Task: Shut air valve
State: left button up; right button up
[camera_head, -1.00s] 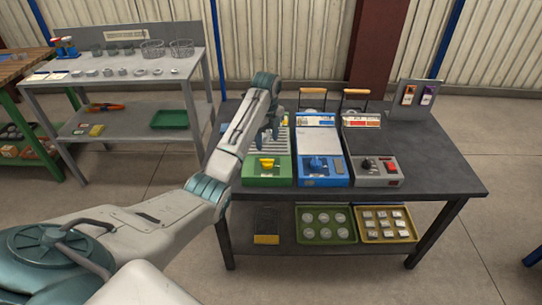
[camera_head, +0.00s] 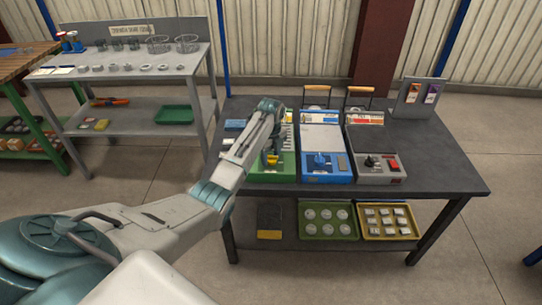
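Three control units stand side by side on the dark table. The green unit (camera_head: 284,172) on the left has a yellow handle (camera_head: 268,161), partly hidden by my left gripper. The blue unit (camera_head: 338,175) has a blue knob (camera_head: 320,159). The grey unit (camera_head: 385,178) has a dark knob (camera_head: 371,161) and a red switch (camera_head: 393,165). The labels are too small to read, so I cannot tell which one is the air valve. My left gripper (camera_head: 271,152) points down over the green unit, close to the yellow handle; contact and finger opening cannot be told. My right gripper is out of view.
Two orange-handled lids or frames (camera_head: 317,88) rise behind the units. A small panel (camera_head: 418,97) with orange and purple tags stands at the back right. The table's right side (camera_head: 450,170) is clear. Trays (camera_head: 328,232) lie on the lower shelf.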

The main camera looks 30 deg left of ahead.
pick_arm(q)
jog(key=c, duration=0.6)
jog(key=shift+c, duration=0.2)
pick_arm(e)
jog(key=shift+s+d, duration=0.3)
